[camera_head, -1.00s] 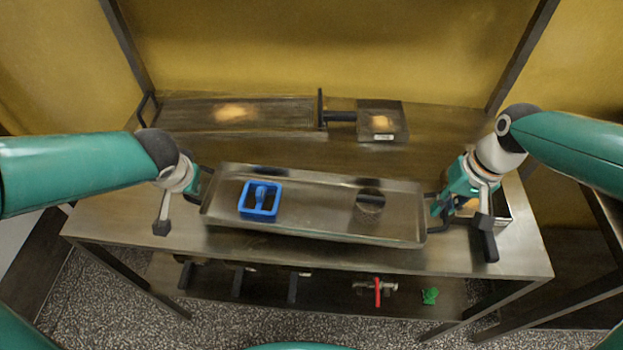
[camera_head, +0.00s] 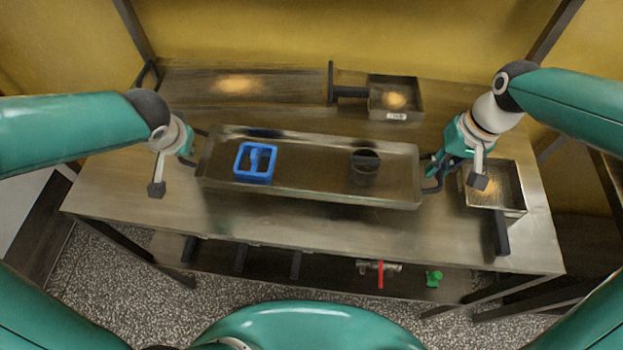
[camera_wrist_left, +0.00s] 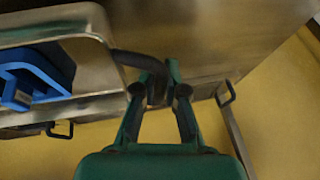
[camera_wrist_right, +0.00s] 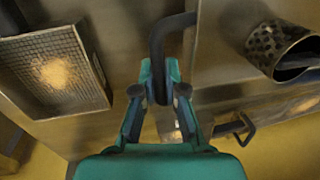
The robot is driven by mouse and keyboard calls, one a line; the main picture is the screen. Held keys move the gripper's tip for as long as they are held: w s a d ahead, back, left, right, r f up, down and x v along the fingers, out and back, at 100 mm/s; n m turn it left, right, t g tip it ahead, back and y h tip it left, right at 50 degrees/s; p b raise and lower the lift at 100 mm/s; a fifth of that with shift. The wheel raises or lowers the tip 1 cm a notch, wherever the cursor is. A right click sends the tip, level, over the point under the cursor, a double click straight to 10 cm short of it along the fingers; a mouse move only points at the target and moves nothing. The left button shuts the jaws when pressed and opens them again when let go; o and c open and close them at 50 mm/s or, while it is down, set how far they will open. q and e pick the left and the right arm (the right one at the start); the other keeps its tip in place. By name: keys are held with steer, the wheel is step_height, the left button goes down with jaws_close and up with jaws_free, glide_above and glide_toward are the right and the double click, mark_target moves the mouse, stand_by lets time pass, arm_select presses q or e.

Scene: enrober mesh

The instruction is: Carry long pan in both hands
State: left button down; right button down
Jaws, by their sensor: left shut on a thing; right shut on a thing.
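The long pan (camera_head: 310,190) is a shallow metal tray with a dark handle at each end, lying crosswise over the table. My left gripper (camera_head: 194,143) is shut on its left handle, which the left wrist view shows between the fingers (camera_wrist_left: 157,82). My right gripper (camera_head: 434,168) is shut on the right handle (camera_wrist_right: 158,42). The pan looks roughly level. A gap under it cannot be made out clearly. In the pan, a blue square frame with a grip (camera_head: 256,161) lies at the left and a dark perforated cup (camera_head: 364,166) stands at the right.
A mesh-bottomed tray (camera_head: 508,204) with a dark handle sits at the table's right, close to my right gripper. A long metal tray (camera_head: 200,85) and a small labelled pan (camera_head: 400,114) lie at the back. The table's front strip (camera_head: 300,228) is clear.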

arm_select(q)
steer(key=shift+f, duration=0.2)
arm_select(e)
steer(key=shift+a+f, duration=0.1)
steer(key=shift+f, duration=0.1)
